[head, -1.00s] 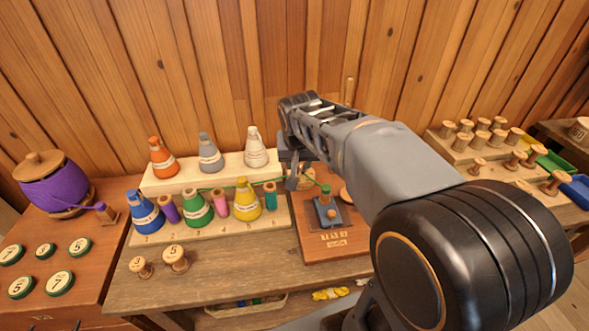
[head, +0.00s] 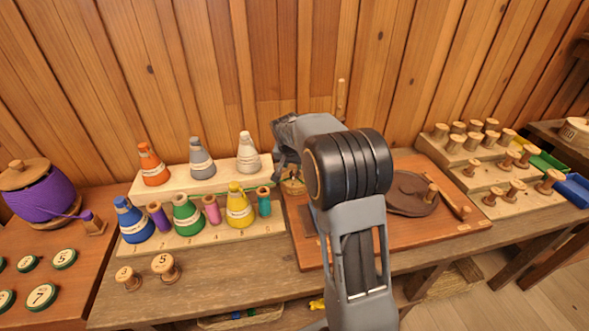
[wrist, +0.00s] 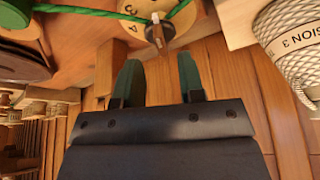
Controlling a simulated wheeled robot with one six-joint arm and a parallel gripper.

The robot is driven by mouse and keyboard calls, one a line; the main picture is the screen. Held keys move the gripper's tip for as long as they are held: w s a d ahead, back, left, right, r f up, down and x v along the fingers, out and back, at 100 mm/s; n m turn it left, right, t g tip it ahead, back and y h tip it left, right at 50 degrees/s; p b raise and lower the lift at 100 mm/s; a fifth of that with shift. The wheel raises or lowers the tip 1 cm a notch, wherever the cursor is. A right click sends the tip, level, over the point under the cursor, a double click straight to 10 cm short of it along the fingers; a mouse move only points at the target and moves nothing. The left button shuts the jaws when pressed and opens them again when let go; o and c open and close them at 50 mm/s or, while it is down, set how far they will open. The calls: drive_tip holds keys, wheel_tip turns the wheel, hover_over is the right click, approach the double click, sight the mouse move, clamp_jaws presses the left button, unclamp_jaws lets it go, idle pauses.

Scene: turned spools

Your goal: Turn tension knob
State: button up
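The tension knob (wrist: 157,33) is a small pale-tipped pointer on a round wooden dial (wrist: 135,8) with numbers, at the top of the wrist view. A green thread crosses the dial. My gripper (wrist: 158,66) is open and empty. Its two dark green fingertips point at the knob, one to each side of its line, with a small gap before it. In the head view my gripper (head: 283,152) is near the wall behind my arm and its fingers cannot be made out. My arm hides most of the knob's area there.
A white cone (head: 248,152) stands close left of my gripper; it also shows at right in the wrist view (wrist: 290,40). More coloured cones stand on the stepped rack (head: 205,228). Wooden spools (head: 472,142) stand further right.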

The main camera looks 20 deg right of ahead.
sight(295, 170)
drive_tip(key=shift+x, duration=2.1)
clamp_jaws()
